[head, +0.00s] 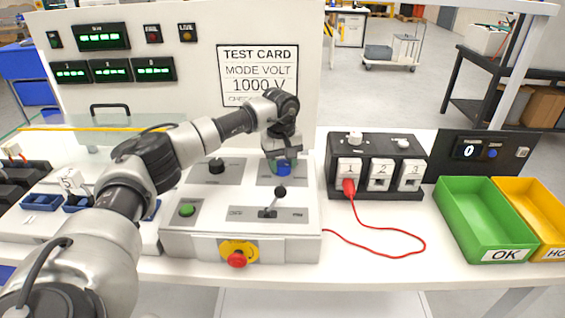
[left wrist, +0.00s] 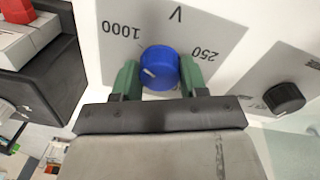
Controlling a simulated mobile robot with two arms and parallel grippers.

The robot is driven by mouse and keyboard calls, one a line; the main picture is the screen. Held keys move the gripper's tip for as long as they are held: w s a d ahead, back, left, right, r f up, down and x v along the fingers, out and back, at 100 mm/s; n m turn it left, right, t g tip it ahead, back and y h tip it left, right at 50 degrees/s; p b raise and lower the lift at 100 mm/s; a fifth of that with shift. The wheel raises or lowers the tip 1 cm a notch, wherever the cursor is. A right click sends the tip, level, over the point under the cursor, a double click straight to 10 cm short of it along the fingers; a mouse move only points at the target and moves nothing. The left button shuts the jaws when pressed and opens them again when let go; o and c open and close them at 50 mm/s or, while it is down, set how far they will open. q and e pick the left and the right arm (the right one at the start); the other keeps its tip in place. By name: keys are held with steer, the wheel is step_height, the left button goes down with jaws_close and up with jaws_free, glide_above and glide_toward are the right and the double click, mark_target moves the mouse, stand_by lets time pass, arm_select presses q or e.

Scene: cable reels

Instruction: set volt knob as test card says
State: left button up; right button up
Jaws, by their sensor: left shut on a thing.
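The test card (head: 258,75) on the back panel reads MODE VOLT and 1000 V; its lowest line is partly hidden by my left arm. The blue volt knob (left wrist: 159,66) sits on a grey plate marked V, 1000 and 250, seen upside down in the left wrist view. It also shows in the head view (head: 284,169). My left gripper (left wrist: 160,80) is shut on the knob, one green finger on each side. The knob's white mark points left in the left wrist view, below the 1000 label. Any other label is hidden by the gripper. My right gripper is out of view.
A black knob (head: 216,166), a lever (head: 270,204), a green button (head: 187,210) and a red stop button (head: 237,259) share the console. A socket block (head: 376,160) with a red cable (head: 404,252) stands right of it. Green (head: 478,240) and yellow bins lie farther right.

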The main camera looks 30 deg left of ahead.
mark_target(281, 164)
arm_select(q)
steer(key=o, duration=0.9)
step_height(281, 164, up, 11)
steer(key=shift+s+a+f+b, duration=0.1)
steer(key=shift+s+a+b, duration=0.05)
steer(key=shift+b, duration=0.45)
steer(key=shift+f, duration=0.1)
